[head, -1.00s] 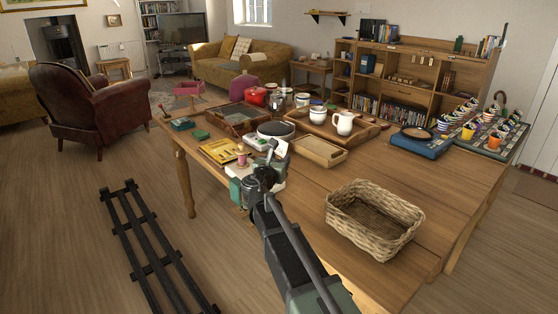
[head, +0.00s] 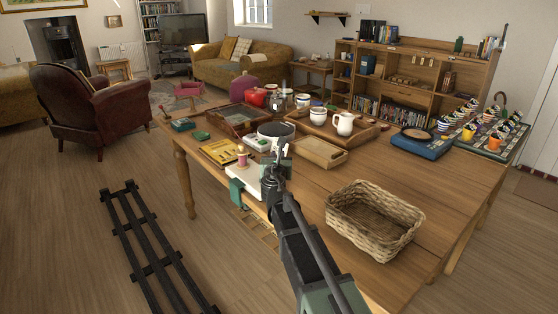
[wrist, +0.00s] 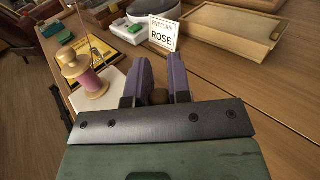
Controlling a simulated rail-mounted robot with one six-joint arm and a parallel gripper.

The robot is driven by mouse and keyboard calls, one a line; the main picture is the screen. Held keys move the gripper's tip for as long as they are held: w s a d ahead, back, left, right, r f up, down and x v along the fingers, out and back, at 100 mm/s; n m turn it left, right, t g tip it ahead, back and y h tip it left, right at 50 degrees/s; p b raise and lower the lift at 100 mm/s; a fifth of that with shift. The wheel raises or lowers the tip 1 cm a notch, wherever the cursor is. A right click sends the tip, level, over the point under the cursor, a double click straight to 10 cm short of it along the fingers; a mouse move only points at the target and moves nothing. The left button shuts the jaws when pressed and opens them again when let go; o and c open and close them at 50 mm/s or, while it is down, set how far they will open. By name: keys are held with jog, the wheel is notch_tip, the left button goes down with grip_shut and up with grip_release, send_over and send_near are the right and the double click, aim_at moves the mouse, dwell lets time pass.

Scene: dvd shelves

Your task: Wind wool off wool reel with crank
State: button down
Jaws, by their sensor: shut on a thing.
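The wool reel (wrist: 89,82) is a spool of pink wool with pale wooden ends, upright on a white base (wrist: 115,82) left of my gripper. It also shows in the head view (head: 242,157), at the table's near edge. My gripper (wrist: 159,88) has its two purple-grey fingers shut on a small brown knob (wrist: 158,97), which looks like the crank's handle. The crank's arm is hidden. A white card reading "PATTERN ROSE" (wrist: 162,34) stands just beyond the fingers. A thin strand seems to rise near the reel.
A yellow booklet (wrist: 80,62) lies behind the reel. A round grey-white device (wrist: 150,8) and a wooden tray (wrist: 233,29) stand farther back. A wicker basket (head: 374,218) is to the right in the head view. The tabletop between gripper and basket is mostly clear.

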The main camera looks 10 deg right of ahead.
jog(key=shift+w+a+n+y, duration=0.15)
jog(key=shift+n+y, duration=0.25)
jog(key=shift+y, duration=0.4)
jog(key=c, duration=1.1)
grip_release()
jog(key=shift+o, duration=0.2)
jog(key=s+a, duration=0.2)
jog(key=s, duration=0.8)
jog(key=shift+s, duration=0.25)
jog(key=shift+r, duration=0.1)
